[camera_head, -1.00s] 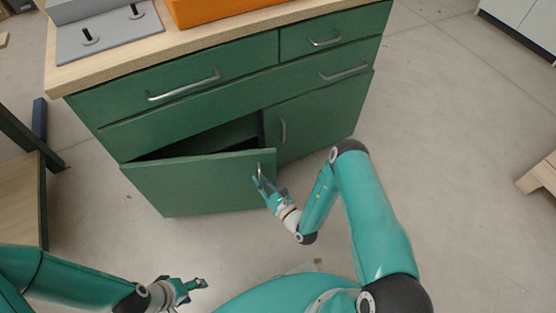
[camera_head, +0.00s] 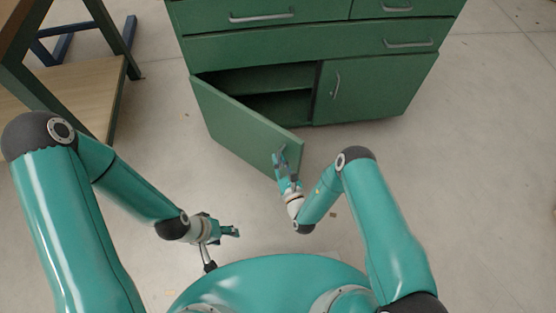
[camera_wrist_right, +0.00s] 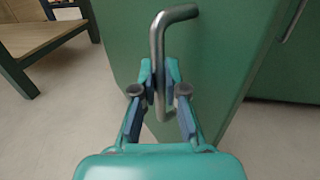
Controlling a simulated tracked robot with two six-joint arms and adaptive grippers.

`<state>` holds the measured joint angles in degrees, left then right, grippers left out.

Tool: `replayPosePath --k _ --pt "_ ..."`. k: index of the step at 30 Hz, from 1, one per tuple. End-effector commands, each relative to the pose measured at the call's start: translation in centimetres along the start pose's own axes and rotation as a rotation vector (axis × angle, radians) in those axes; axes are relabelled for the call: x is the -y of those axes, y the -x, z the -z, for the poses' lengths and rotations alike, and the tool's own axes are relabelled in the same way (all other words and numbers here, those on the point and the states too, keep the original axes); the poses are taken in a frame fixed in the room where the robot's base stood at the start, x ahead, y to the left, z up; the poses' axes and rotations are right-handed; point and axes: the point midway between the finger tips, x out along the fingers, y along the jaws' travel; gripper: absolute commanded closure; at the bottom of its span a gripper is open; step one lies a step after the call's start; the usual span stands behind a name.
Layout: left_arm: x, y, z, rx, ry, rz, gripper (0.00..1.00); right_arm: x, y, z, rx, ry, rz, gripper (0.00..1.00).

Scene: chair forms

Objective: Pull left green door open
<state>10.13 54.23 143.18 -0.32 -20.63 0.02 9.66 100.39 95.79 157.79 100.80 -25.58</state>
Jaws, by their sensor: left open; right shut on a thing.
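The left green door (camera_head: 240,125) of the green cabinet (camera_head: 290,50) stands partly open in the head view, swung out from its left edge. Dark inner shelf space shows behind it. My right gripper (camera_head: 284,163) is at the door's free edge. In the right wrist view its fingers (camera_wrist_right: 160,88) are shut on the metal door handle (camera_wrist_right: 160,45), whose bent upper end sticks out above them. My left gripper (camera_head: 232,232) is open and empty, low in front of the cabinet and apart from the door.
The right green door (camera_head: 375,88) is closed, with its own handle (camera_head: 336,85). Drawers with bar handles sit above. A wooden-shelved table (camera_head: 75,95) stands to the left of the cabinet. The concrete floor (camera_head: 470,170) to the right is clear.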

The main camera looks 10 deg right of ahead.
Motion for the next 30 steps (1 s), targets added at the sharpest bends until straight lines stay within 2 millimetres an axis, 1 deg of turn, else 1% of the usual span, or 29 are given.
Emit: replayPosePath --k 1,11,12,16,26,30 --pt "0.0 0.0 0.0 0.000 0.000 0.000 0.46 0.1 0.2 0.2 -0.007 0.000 0.010 1.00" --pt "0.0 0.0 0.0 0.000 0.000 0.000 0.46 -0.4 0.0 0.3 -0.010 -0.001 -0.001 1.00" --pt "0.0 0.0 0.0 0.000 0.000 0.000 0.46 -0.5 0.0 0.3 -0.010 -0.001 -0.002 0.84" --pt "0.0 0.0 0.0 0.000 0.000 0.000 0.46 -0.5 -0.1 0.3 -0.008 -0.001 -0.004 0.63" --pt "0.0 0.1 0.0 0.000 0.000 0.000 0.46 -0.6 -0.1 0.1 -0.005 -0.001 -0.007 0.63" --pt "0.0 0.1 0.0 0.000 0.000 0.000 0.46 -0.6 0.9 0.2 -0.007 -0.002 -0.006 0.63"
